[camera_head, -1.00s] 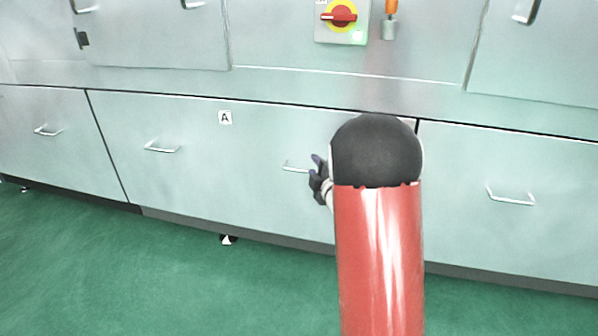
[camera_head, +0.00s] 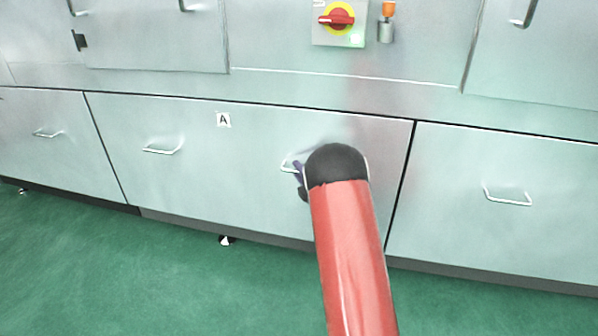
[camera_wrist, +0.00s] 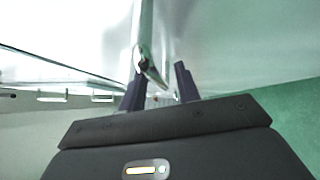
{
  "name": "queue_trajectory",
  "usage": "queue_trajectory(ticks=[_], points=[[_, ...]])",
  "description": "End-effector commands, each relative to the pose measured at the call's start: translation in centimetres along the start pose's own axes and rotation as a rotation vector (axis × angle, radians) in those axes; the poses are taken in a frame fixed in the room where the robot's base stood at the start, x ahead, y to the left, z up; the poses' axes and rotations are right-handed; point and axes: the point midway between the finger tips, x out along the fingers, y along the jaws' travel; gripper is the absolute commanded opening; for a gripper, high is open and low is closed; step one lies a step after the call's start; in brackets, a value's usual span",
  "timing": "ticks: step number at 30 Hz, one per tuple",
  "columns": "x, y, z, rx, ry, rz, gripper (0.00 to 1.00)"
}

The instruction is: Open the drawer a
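Drawer A (camera_head: 222,180) is the wide pale metal front with the "A" label (camera_head: 223,120). It looks shut, flush with its neighbours. It has a left handle (camera_head: 161,149) and a right handle (camera_head: 287,163). My gripper (camera_head: 300,175) is at the right handle, mostly hidden behind my arm, and its dark finger overlaps that handle's right end. In the wrist view, my gripper's two fingers (camera_wrist: 159,88) are apart. The handle (camera_wrist: 146,62) lies between them, seen nearly end-on and nearer the left finger. I cannot tell whether either finger touches it.
Neighbouring drawers stand at the left (camera_head: 50,140) and right (camera_head: 500,225), each with a handle. Above are upper doors and a red-yellow rotary switch (camera_head: 337,18) with an orange-topped fitting (camera_head: 387,22). The green floor (camera_head: 130,270) in front is clear.

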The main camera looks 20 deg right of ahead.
Motion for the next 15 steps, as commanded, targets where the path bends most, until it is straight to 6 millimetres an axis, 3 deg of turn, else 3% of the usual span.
queue_trajectory(ticks=[9, 15], points=[[0.43, -0.02, -0.02, 0.001, -0.001, -0.001, 0.32], [0.42, -0.02, -0.01, 0.001, -0.001, -0.001, 0.08]])
